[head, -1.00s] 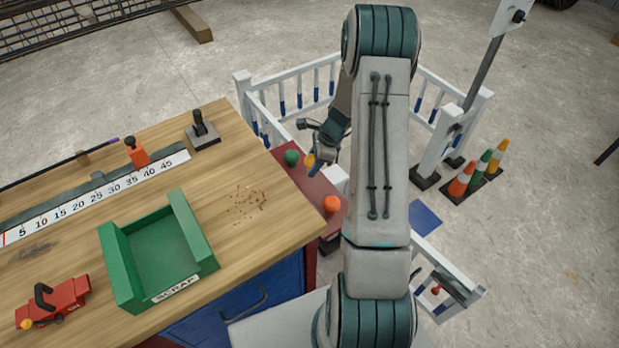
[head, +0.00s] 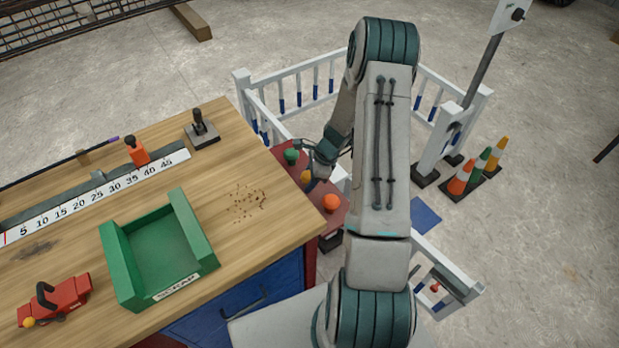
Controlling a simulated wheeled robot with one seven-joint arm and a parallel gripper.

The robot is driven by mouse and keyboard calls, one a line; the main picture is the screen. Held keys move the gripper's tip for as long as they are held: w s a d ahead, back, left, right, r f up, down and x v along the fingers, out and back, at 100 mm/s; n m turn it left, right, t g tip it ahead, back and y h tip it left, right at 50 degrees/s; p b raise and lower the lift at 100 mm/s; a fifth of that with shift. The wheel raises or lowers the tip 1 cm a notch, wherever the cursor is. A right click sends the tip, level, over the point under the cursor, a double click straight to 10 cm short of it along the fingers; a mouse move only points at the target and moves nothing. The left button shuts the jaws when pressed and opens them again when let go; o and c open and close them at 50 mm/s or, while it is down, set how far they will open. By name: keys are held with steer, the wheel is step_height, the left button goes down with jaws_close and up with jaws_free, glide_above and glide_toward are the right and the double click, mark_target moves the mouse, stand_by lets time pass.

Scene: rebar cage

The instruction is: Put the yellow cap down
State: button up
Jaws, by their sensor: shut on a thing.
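The yellow cap (head: 306,176) is between the fingers of my gripper (head: 308,171), which is shut on it. The cap is over or at the dark red shelf (head: 334,217) beside the workbench. I cannot tell whether it touches the shelf. It sits between a green cap (head: 291,156) at the back and an orange cap (head: 330,202) at the front. My arm hides part of the shelf's right side.
The wooden workbench (head: 228,222) holds a green scrap tray (head: 160,250), a red tool (head: 55,300), a ruler with an orange stop (head: 137,150) and a black-handled block (head: 201,128). A white railing (head: 300,98) runs behind the shelf. Striped cones (head: 462,177) stand at right.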

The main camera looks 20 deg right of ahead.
steer(key=o, duration=0.9)
steer(key=shift+f, duration=0.1)
steer(key=shift+o, duration=0.2)
steer(key=shift+r+p, duration=0.3)
steer(key=shift+p, duration=0.05)
steer(key=s+r+n, duration=0.3)
steer(key=r+n, duration=0.1)
steer(key=r, duration=1.4)
steer(key=s+a+r+n+h, duration=0.2)
steer(key=s+a+r+n, duration=0.3)
steer(key=s+r+n, duration=0.2)
steer(key=s+a+r+n+t+h, duration=0.1)
steer(key=s+a+r+n+h, duration=0.1)
steer(key=s+a+r+n, duration=0.3)
steer(key=s+r+n, duration=0.3)
steer(key=s+n, duration=0.2)
steer(key=s, duration=0.2)
steer(key=shift+s+a+n+b, duration=0.15)
steer(key=shift+s+n+b, duration=0.15)
steer(key=shift+s+n, duration=0.1)
